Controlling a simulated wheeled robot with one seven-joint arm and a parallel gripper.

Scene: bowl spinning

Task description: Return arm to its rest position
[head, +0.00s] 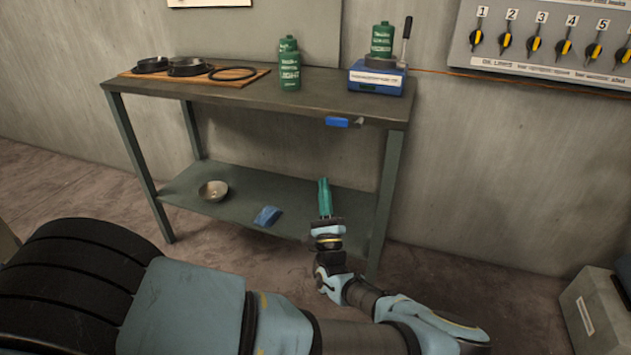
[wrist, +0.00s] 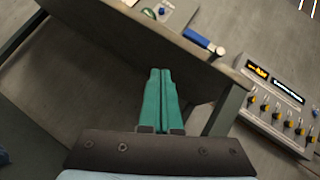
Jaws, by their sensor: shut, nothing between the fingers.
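My gripper (head: 324,196) has teal fingers and stands in front of the table, over the lower shelf in the head view. In the wrist view its fingers (wrist: 160,80) lie side by side, shut and empty, pointing toward the table's front edge. The dark-topped table (head: 240,99) has a lower shelf (head: 180,194). On that shelf are a metal bowl (head: 213,191) at the left and a blue cloth-like item (head: 266,215) near the middle. Neither touches my gripper.
A blue device (head: 376,78) with a lever and a green canister, more green canisters (head: 289,65), and a wooden board (head: 190,80) with black rings sit on top. A blue-handled item (head: 338,122) lies at the front edge. A grey box (head: 597,310) stands at right. Floor (head: 480,250) between is clear.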

